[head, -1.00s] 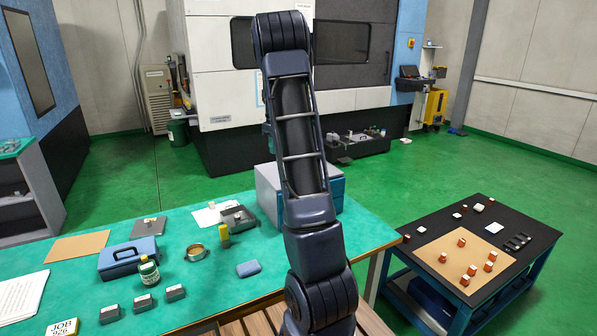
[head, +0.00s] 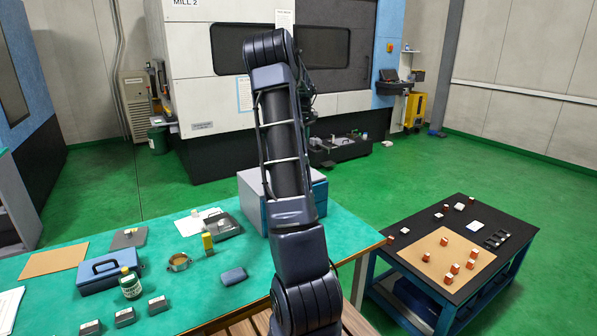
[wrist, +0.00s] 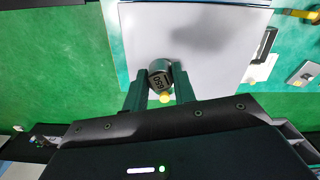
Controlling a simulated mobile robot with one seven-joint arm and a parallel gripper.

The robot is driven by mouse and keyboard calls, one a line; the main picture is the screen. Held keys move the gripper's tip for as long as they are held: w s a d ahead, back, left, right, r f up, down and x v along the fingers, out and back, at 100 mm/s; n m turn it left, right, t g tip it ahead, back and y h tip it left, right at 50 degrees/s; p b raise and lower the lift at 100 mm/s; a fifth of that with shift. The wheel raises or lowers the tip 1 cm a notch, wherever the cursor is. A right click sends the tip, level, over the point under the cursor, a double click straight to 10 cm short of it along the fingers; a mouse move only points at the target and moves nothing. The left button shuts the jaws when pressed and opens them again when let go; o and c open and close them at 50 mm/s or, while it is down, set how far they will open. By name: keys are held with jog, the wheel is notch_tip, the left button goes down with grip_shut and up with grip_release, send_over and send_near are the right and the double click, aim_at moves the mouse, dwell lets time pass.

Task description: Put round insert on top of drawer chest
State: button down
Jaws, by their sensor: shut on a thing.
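My gripper (wrist: 160,84) is shut on the round insert (wrist: 160,72), a small grey metal piece with a dark marked face and a yellow part at its near end. The drawer chest (head: 251,190) is a grey-topped, blue-fronted box at the back of the green bench, partly hidden by my arm. In the wrist view its pale top (wrist: 215,35) lies beneath and beyond the gripper. A soft shadow shows on that top. I cannot tell the height of the insert above it. In the head view my arm hides the gripper and insert.
A black-topped cart (head: 400,240) with small orange-and-white pieces stands at right. The chest top looks clear.

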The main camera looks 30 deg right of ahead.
notch_tip(320, 180, down, 15)
jog(key=shift+r, duration=0.1)
dwell(0.5)
jog(key=c, duration=1.1)
grip_release()
jog(key=shift+f, duration=0.2)
jog(key=shift+c, duration=0.2)
